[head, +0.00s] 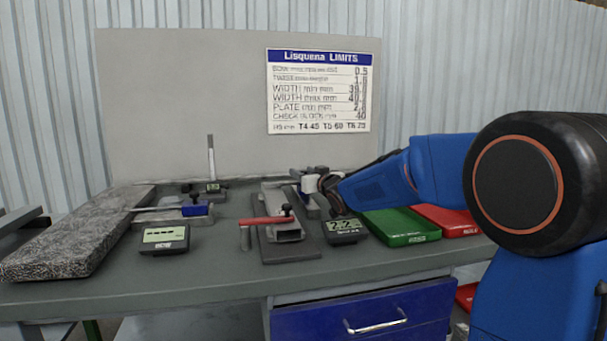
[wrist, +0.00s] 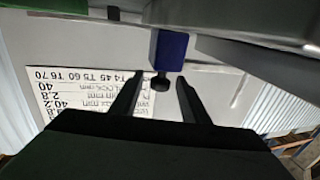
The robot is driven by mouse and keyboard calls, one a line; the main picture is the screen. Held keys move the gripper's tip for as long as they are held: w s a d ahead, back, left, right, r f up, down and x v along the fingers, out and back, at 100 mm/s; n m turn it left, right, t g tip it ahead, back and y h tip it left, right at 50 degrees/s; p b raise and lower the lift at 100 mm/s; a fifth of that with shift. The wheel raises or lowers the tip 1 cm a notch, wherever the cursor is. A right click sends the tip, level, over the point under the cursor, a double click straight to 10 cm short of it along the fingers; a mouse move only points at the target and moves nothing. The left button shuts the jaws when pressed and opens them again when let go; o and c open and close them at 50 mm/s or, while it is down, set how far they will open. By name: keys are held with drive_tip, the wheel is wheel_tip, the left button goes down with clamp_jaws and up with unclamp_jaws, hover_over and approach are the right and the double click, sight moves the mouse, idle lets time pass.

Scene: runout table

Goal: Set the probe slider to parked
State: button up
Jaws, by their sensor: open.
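My arm partly hides this spot.
A red-handled clamp fixture (head: 285,233) stands left of my gripper. A green tray (head: 402,228) and a red tray (head: 447,220) lie to the right. A granite slab (head: 80,235), a display showing dashes (head: 165,238) and another blue block (head: 195,210) are at the left. A limits sign (head: 318,90) hangs behind.

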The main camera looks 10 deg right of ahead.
drive_tip(key=shift+w, duration=0.2)
clamp_jaws()
drive_tip(key=x, duration=0.3)
drive_tip(key=d+x, duration=0.1)
drive_tip(key=x, duration=0.2)
drive_tip(key=d+x, duration=0.1)
drive_tip(key=x, duration=0.3)
drive_tip(key=shift+w+d+r, duration=0.1)
drive_tip(key=shift+w, duration=0.1)
unclamp_jaws()
drive_tip(key=shift+w, duration=0.1)
drive_tip(key=v, duration=1.7)
